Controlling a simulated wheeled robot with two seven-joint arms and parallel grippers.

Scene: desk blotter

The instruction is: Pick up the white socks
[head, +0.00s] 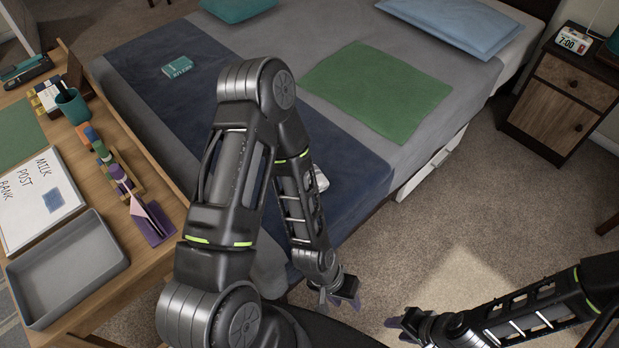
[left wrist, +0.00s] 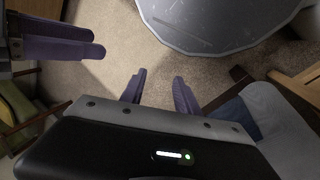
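No socks can be made out with certainty. A small white item (head: 320,178) lies on the blue blanket on the bed, mostly hidden behind my left arm; I cannot tell what it is. My left gripper (head: 342,300) hangs low beside the bed, away from that item. In the left wrist view its purple fingers (left wrist: 159,88) are apart, with only carpet between them. My right gripper (head: 398,328) is low over the carpet to the right. Its purple fingers (left wrist: 65,39) also show in the left wrist view, overlapping, so their gap is unclear.
The bed (head: 290,50) carries a green cloth (head: 376,90), a teal box (head: 177,67) and pillows. A desk with a grey tray (head: 65,268), whiteboard (head: 40,200) and cup (head: 72,106) stands left. A nightstand (head: 560,100) stands right. Carpet between bed and nightstand is clear.

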